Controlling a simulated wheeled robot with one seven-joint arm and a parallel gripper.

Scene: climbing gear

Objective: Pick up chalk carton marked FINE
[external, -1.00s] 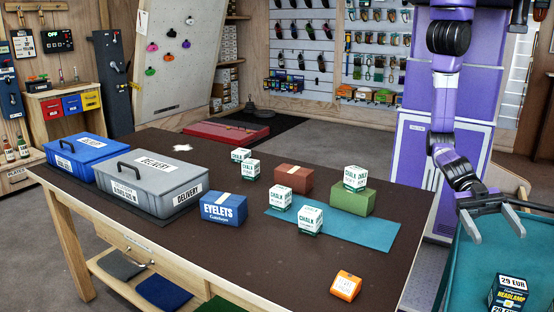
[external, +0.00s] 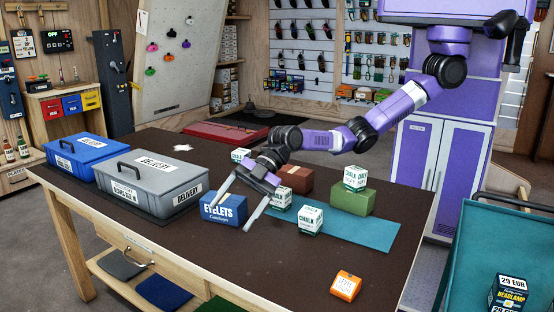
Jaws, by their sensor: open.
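Several white and green chalk cartons are on the dark table. One carton (external: 309,220) stands at the front of the teal mat, and another (external: 283,198) stands behind it, partly covered by my gripper. A third (external: 355,178) sits on a green block. One more (external: 238,155) shows behind my wrist, mostly hidden. The small print is too small to tell which is marked FINE. My gripper (external: 235,213) is open and empty, tilted downward. Its fingers pass in front of the blue EYELETS box, left of the mat cartons; whether it touches anything cannot be told.
The blue EYELETS box (external: 222,212) is close to my fingers. Grey (external: 150,188) and blue (external: 80,157) delivery crates stand at left. A brown block (external: 296,178), green block (external: 347,201) and orange box (external: 346,286) are also on the table. The front middle is clear.

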